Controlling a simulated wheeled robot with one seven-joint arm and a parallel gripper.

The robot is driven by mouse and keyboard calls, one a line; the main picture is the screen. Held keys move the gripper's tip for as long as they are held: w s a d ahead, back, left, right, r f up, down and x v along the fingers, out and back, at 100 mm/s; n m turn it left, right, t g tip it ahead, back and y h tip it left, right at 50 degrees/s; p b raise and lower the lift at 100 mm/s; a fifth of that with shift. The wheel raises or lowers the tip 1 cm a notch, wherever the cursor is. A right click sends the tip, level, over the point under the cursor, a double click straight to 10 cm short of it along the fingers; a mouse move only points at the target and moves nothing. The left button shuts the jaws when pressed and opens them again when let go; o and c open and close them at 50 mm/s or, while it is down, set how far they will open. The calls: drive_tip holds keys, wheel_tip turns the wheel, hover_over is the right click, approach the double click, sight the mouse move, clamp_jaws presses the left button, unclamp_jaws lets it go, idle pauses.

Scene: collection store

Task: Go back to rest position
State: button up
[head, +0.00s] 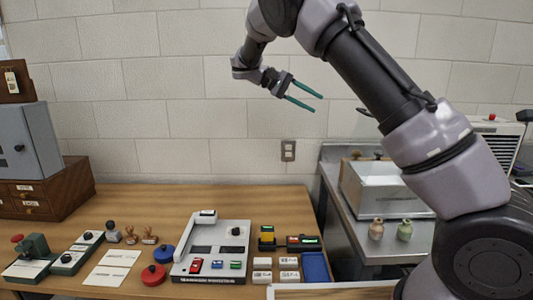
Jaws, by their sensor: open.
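My gripper (309,95) is in the head view, raised high in front of the block wall and above the wooden table (160,203). Its two thin teal fingers point right and stand apart. It is open, with nothing between the fingers. My arm reaches in from the right side and bends near the top edge of the picture. The gripper touches nothing.
On the table are a grey console (212,251), a blue tray (315,267), rubber stamps (141,236) and a wooden drawer box (48,193) at left. A metal bench (343,208) at right holds a clear case and two small vases (390,229). The space around the gripper is clear.

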drive_tip(key=s+d+r+y, duration=0.3)
drive_tip(key=s+d+y, duration=0.6)
drive_tip(key=s+d, duration=0.3)
drive_tip(key=s+r+m+t+y, duration=0.1)
drive_tip(key=s+m+t+y, duration=0.3)
drive_tip(key=s+t, duration=0.5)
drive_tip(key=s+y, duration=0.1)
drive_tip(key=s, duration=0.5)
drive_tip(key=shift+s+a+r+m, duration=0.3)
drive_tip(key=shift+s+r, duration=0.05)
